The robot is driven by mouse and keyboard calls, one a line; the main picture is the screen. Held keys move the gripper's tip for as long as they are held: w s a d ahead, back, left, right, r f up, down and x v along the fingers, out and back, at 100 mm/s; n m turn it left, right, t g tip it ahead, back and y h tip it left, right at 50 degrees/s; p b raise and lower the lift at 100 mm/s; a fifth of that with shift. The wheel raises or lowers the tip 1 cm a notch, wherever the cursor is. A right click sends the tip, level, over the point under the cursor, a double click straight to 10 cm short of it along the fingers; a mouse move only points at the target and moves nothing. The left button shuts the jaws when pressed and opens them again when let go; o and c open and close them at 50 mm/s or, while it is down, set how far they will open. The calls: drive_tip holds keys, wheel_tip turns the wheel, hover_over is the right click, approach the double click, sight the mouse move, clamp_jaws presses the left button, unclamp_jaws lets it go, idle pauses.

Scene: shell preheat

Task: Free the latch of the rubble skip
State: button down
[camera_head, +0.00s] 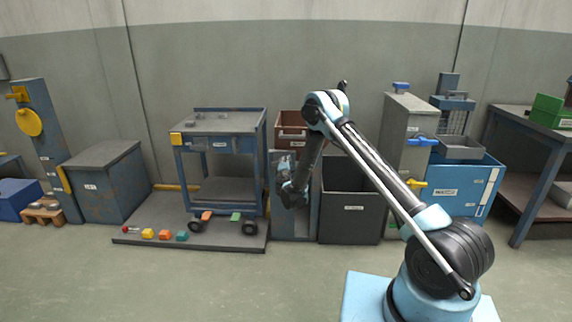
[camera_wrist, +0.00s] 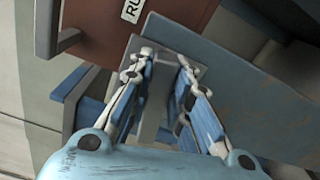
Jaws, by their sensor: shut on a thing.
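The rubble skip (camera_head: 291,127) is a brown-red bin at the back, left of my arm's upper bend. In the wrist view the skip (camera_wrist: 98,30) fills the top left, with a white label starting "RU". The latch (camera_wrist: 150,105) appears to be the grey upright bar below a grey plate, in front of a blue panel. My gripper (camera_wrist: 165,60) has its two blue fingers on either side of this grey piece and is shut on it.
A dark open bin (camera_head: 348,215) stands just right of my gripper. A blue trolley (camera_head: 218,122) stands to the left on a low platform (camera_head: 150,240) with several small coloured blocks. A blue crate (camera_head: 465,185) and tall grey cabinet (camera_head: 408,130) stand right. The front floor is clear.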

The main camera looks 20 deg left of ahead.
drive_tip(key=shift+w+d+f+m, duration=0.1)
drive_tip(key=shift+d+f+m, duration=0.05)
drive_tip(key=shift+m, duration=0.4)
drive_tip(key=shift+d+f+m, duration=0.1)
drive_tip(key=shift+f+m, duration=0.05)
drive_tip(key=shift+m, duration=0.4)
drive_tip(key=c, duration=1.5)
unclamp_jaws()
drive_tip(key=shift+f, duration=0.15)
drive_tip(key=shift+a, duration=0.1)
